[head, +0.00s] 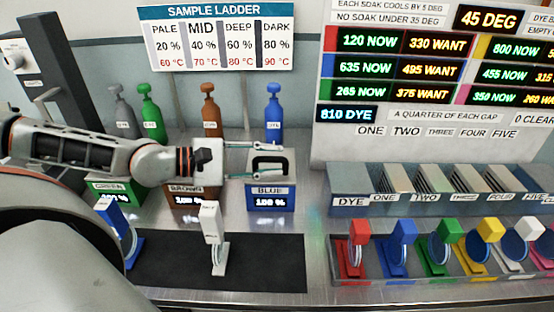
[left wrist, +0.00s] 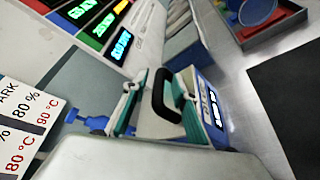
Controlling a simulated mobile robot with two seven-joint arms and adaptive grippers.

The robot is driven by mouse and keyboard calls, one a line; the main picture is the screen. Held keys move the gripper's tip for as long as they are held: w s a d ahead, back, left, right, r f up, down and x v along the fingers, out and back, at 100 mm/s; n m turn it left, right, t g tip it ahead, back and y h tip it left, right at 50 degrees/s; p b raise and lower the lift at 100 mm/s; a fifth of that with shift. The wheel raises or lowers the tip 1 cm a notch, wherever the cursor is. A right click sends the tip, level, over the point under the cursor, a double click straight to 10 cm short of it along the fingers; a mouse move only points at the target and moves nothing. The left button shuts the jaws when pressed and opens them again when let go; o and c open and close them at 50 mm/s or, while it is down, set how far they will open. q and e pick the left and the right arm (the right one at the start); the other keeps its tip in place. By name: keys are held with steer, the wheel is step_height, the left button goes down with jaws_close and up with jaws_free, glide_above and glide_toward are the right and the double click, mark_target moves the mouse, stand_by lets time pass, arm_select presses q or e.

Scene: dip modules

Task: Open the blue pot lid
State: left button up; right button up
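The blue pot (head: 270,191), labelled BLUE with a 100 % display, stands at the back of the counter. Its pale lid carries a black loop handle (head: 270,158). My left gripper (head: 277,163) reaches in from the left at lid height, open, with one finger on each side of the handle. In the left wrist view the black handle (left wrist: 159,96) shows between the teal-padded fingers of the left gripper (left wrist: 158,103), with gaps beside it. The lid looks seated on the pot. My right gripper is not in view.
The brown pot (head: 188,200) and green pot (head: 112,190) stand to the left, partly behind my arm. A blue bottle (head: 273,115) stands behind the blue pot. A dark mat (head: 270,265) lies in front, with a white-tagged stand (head: 212,238) on it. Dye troughs (head: 350,200) are at right.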

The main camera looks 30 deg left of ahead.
arm_select(q)
steer(key=shift+w+d+p, duration=0.6)
steer(key=shift+d, duration=0.05)
jaws_close()
